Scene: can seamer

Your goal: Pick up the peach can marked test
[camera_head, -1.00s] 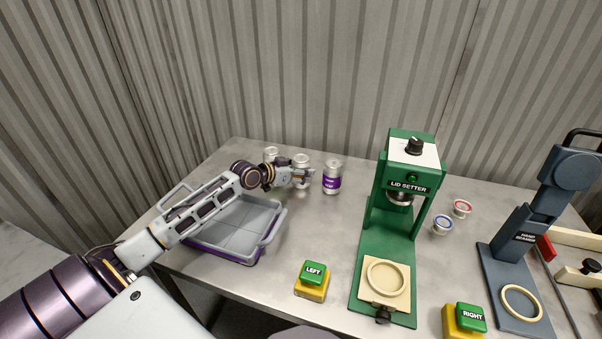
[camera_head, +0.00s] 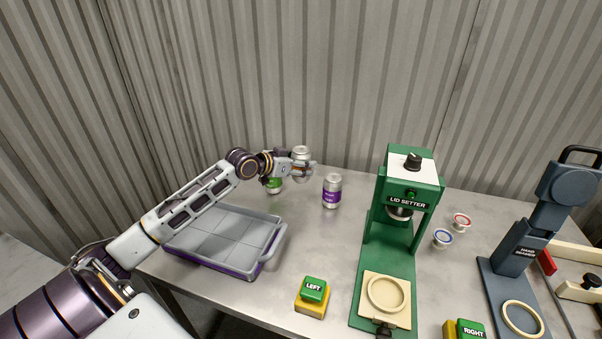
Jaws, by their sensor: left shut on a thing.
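My left gripper (camera_head: 301,170) is shut on a silver can (camera_head: 301,152) at the back of the table. The can is upright and appears to be held above the table top. The gripper fingers cover its label, so I cannot read the marking. A can with a purple label (camera_head: 332,192) stands just to the right, apart from the gripper. My right gripper is not in view.
A grey tray (camera_head: 274,246) sits at the table's left under my left arm. Two small lids (camera_head: 461,222) (camera_head: 443,237) and the hand seamer (camera_head: 535,220) are further right.

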